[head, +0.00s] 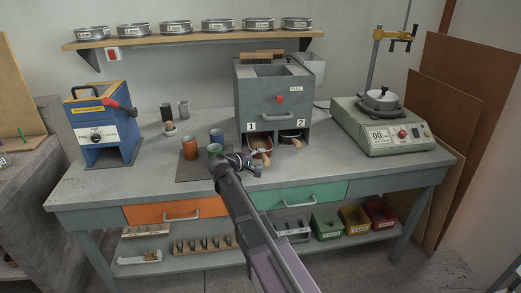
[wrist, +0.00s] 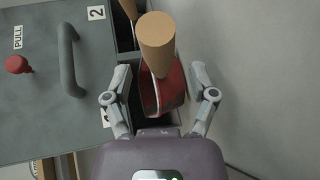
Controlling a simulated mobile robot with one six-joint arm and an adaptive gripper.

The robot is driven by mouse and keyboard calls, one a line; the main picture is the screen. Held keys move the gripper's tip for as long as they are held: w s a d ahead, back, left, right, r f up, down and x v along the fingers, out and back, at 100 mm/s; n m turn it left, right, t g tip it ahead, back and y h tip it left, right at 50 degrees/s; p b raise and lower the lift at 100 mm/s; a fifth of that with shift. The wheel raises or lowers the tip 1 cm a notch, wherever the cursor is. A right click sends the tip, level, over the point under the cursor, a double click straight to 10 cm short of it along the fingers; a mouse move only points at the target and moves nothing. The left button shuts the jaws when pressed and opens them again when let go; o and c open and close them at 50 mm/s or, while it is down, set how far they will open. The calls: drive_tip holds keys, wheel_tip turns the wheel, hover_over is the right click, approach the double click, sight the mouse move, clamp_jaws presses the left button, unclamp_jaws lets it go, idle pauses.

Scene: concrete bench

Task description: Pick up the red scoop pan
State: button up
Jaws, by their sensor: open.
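The red scoop pan (wrist: 171,90) is in the middle of the wrist view, with its thick wooden handle (wrist: 155,45) pointing toward the camera. In the head view the pan (head: 262,152) sits in bay 1 at the foot of the grey splitter box (head: 275,94), partly hidden by my gripper. My gripper (head: 247,162) is just in front of that bay. In the wrist view my gripper (wrist: 160,72) is open, with one finger on each side of the pan and handle. Gaps show beside the pan, and I see no grip on it.
A dark pan with a wooden handle (head: 293,138) sits in bay 2, close on the right. A scale (head: 382,125) is at right. The front bench strip is mostly clear.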

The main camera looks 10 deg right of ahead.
drive_tip(key=shift+x, duration=1.25)
clamp_jaws()
